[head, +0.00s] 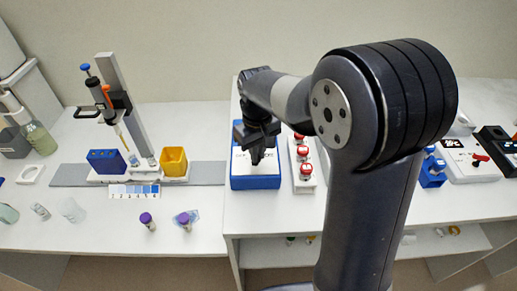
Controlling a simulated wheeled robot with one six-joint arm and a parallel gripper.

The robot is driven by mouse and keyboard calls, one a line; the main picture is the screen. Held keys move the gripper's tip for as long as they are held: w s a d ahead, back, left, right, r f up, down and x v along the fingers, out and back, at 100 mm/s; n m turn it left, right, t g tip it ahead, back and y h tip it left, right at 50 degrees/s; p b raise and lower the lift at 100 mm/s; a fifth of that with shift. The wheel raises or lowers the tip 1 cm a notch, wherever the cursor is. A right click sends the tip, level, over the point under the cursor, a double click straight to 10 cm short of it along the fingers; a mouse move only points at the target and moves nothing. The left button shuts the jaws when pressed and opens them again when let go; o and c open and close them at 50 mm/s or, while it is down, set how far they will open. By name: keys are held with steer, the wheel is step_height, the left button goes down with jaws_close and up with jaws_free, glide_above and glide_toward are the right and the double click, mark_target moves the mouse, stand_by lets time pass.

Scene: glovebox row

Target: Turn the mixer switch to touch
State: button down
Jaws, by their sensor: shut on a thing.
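A white-topped box with a blue base (240,182), which looks like the mixer, stands near the front edge of the bench. The gripper is shut on what appears to be the mixer switch. The switch itself is hidden by the fingers, so its setting cannot be read.
A white strip with red-capped items (307,185) stands close right of the box. A blue rack (432,173) and a white device with a red lever (470,165) are farther right. A pipette stand (125,100), blue box (106,162) and yellow container (174,162) are left.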

steer(key=shift+m, duration=0.5)
steer(key=c, duration=1.5)
jaws_free()
step_height(320, 180, up, 11)
steer(key=shift+f, duration=0.1)
steer(key=shift+f, duration=0.1)
step_height(320, 180, down, 11)
steer(key=shift+r, duration=0.1)
steer(key=shift+n, duration=1)
steer(key=shift+r, duration=0.1)
